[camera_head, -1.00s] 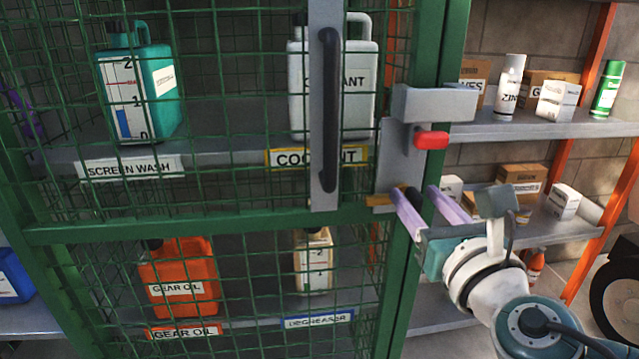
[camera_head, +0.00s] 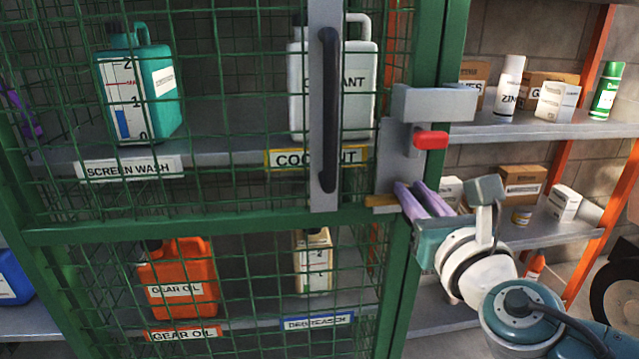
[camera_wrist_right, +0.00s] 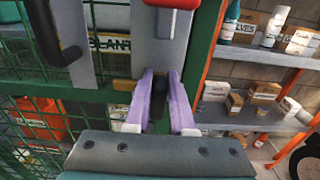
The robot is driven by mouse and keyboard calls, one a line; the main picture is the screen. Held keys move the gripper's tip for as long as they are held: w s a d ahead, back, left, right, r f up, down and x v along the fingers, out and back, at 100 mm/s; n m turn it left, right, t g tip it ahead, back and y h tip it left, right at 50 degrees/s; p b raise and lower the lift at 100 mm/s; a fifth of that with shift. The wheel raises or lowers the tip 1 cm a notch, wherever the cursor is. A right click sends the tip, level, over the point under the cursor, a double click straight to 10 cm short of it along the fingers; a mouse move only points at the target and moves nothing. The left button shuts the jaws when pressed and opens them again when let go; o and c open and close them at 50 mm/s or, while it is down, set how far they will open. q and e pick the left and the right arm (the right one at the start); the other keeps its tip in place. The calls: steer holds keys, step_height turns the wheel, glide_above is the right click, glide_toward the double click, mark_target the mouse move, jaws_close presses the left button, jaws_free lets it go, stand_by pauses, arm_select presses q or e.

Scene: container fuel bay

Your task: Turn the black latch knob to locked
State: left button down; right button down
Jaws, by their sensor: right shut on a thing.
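The black latch knob (camera_wrist_right: 160,84) shows as a dark shape between the fingers in the right wrist view. My right gripper (camera_wrist_right: 161,80) is shut on it, one purple finger on each side. In the head view my right gripper (camera_head: 413,190) is at the lower end of the grey latch plate (camera_head: 393,160), and its fingers hide the knob. A yellow-brown tab (camera_head: 381,201) sticks out just left of the fingertips; it also shows in the wrist view (camera_wrist_right: 123,85). The knob's exact angle is hard to tell. My left gripper is not in view.
A red block (camera_head: 431,140) sits above the gripper, under a grey bracket (camera_head: 433,103). The green mesh door (camera_head: 200,228) has a black handle (camera_head: 329,110) left of the latch. Shelves with boxes and cans (camera_head: 540,128) stand at the right.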

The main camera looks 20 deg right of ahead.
stand_by(0.5)
steer(key=m+b, duration=0.2)
steer(key=m, duration=0.1)
steer(key=m+b, duration=0.1)
steer(key=shift+s+d+f, duration=0.1)
steer(key=shift+d+f, duration=0.15)
steer(key=shift+d, duration=0.1)
steer(key=m, duration=0.1)
steer(key=m+b, duration=0.1)
steer(key=m, duration=0.1)
steer(key=m+b, duration=0.1)
steer(key=m, duration=0.1)
steer(key=shift+d+f, duration=0.2)
steer(key=shift+d, duration=0.1)
steer(key=m+b, duration=0.1)
steer(key=m, duration=0.2)
steer(key=m+b, duration=0.1)
steer(key=m, duration=0.1)
steer(key=f+m+b, duration=0.1)
steer(key=m, duration=0.2)
steer(key=shift+s+d+m, duration=0.15)
steer(key=shift+d+m, duration=0.15)
steer(key=shift+m, duration=0.3)
steer(key=c, duration=0.8)
jaws_free()
steer(key=shift+o, duration=0.2)
